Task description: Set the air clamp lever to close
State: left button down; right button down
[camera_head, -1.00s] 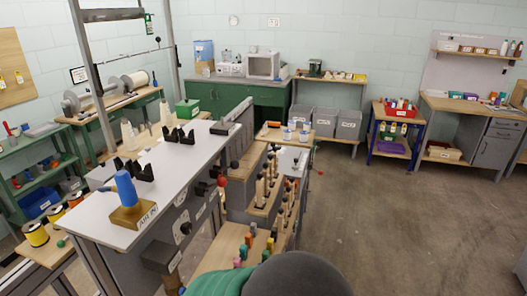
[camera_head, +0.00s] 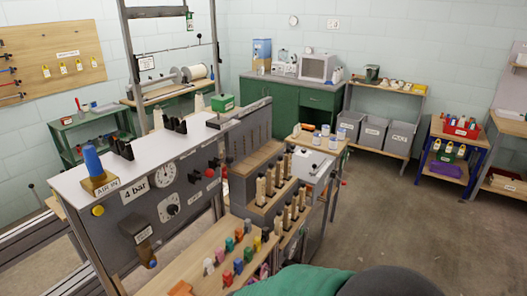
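The grey machine panel (camera_head: 188,188) stands at the left, facing me at an angle. It carries a "4 bar" label (camera_head: 134,190), a round gauge (camera_head: 164,176) and a yellow button (camera_head: 98,210). A dark lever-like block (camera_head: 133,228) with a small white label sticks out at its lower left; the label is too small to read, so I cannot tell whether this is the air clamp lever or how it is set. A blue cylinder (camera_head: 93,160) on an "AIR IN" block (camera_head: 100,185) sits on top. Neither gripper shows.
A wooden board with coloured pegs (camera_head: 238,265) lies in front of the panel. Racks of wooden-handled tools (camera_head: 270,185) stand to its right. A red-tipped knob (camera_head: 209,173) sits on the panel. The floor (camera_head: 400,225) at the right is open.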

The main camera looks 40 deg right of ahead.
aim_at(229, 159)
jog(key=i+l, duration=0.1)
jog(key=l, duration=0.35)
jog(key=i+l+z, duration=0.1)
jog(key=l, duration=0.35)
jog(key=i+l+z, duration=0.1)
jog(key=l, duration=0.35)
jog(key=i, duration=0.2)
